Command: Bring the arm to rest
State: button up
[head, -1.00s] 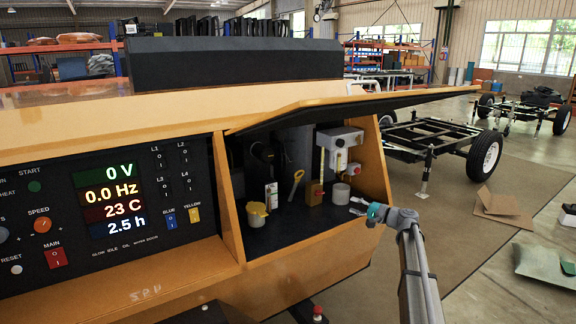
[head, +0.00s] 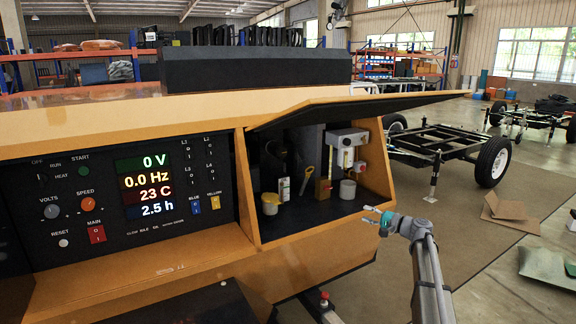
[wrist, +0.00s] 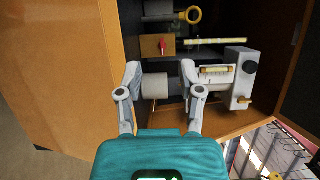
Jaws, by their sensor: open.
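My gripper (head: 369,214) is open and empty, just outside the open compartment (head: 300,213) of the orange machine, at its lower right. The teal gripper body and grey arm show to its right in the head view. In the wrist view my gripper (wrist: 165,84) has its two grey fingers spread apart. A white cylinder (wrist: 182,82) inside the compartment shows beyond and between them, apart from the fingers as far as I can tell.
The compartment holds a yellow-lidded cup (head: 270,204), a white box unit (head: 347,138) and other small items. The raised lid (head: 370,107) overhangs it. A control panel (head: 115,195) is at the left. Open floor with cardboard (head: 510,212) lies to the right.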

jog(key=s+a+f+n+g+h, duration=0.35)
jog(key=s+a+f, duration=0.3)
jog(key=s, duration=0.35)
jog(key=s+a+f+n+g+h, duration=0.2)
jog(key=s+a+f+g, duration=0.2)
jog(key=s+a+f, duration=0.45)
jog(key=s+d+f+n+g+h, duration=0.15)
jog(key=s+h, duration=0.25)
jog(key=s, duration=0.6)
jog(key=s+d+f+n+g+h, duration=0.15)
jog(key=s+h, duration=0.25)
jog(key=s, duration=0.6)
notch_tip(320, 180, up, 24)
jog(key=s+p, duration=0.1)
jog(key=p, duration=2.4)
jog(key=shift+s+d+r+m+h, duration=0.2)
jog(key=shift+r+m+h, duration=0.05)
jog(key=shift+m+h, duration=0.1)
jog(key=shift+g, duration=0.25)
